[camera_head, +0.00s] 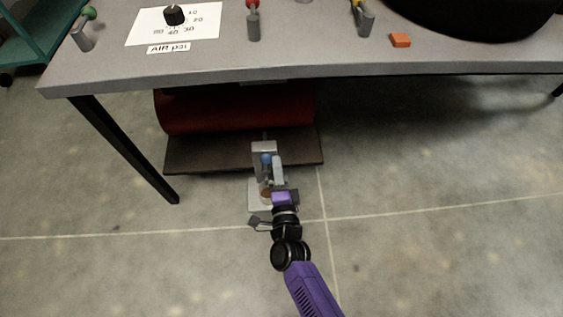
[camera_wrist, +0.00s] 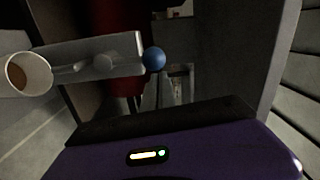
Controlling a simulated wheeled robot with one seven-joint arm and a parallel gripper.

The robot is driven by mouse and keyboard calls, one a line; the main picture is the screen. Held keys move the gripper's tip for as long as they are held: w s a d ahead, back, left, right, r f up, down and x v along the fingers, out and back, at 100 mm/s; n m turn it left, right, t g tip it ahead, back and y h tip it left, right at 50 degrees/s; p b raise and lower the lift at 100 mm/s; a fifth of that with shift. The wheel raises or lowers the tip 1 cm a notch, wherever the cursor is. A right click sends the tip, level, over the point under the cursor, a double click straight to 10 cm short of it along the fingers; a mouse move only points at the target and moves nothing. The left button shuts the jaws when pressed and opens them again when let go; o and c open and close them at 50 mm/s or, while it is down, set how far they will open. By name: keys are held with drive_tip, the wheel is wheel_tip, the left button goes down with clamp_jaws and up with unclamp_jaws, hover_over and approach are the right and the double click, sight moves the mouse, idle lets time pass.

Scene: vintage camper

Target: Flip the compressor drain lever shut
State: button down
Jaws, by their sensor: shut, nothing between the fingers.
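The drain lever's blue ball knob (camera_head: 266,158) shows in front of a grey upright bracket (camera_head: 263,147), below the red compressor tank (camera_head: 235,112). In the wrist view the blue knob (camera_wrist: 154,59) is at the right end of a grey fitting (camera_wrist: 100,62), with a round, brown-centred open end (camera_wrist: 28,74) at left. My gripper (camera_head: 278,170) is shut and empty, close beside the knob on its right. Its grey fingertips (camera_wrist: 178,82) show just right of and below the knob in the wrist view. I cannot tell whether they touch it. The lever's arm is partly hidden.
The tank sits on a dark base board (camera_head: 210,152) under a grey workbench (camera_head: 330,62). A black table leg (camera_head: 125,150) stands to the left. The floor around is clear.

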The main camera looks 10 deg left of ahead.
drive_tip(key=shift+s+a+r, duration=0.15)
drive_tip(key=shift+a, duration=0.35)
idle(0.3)
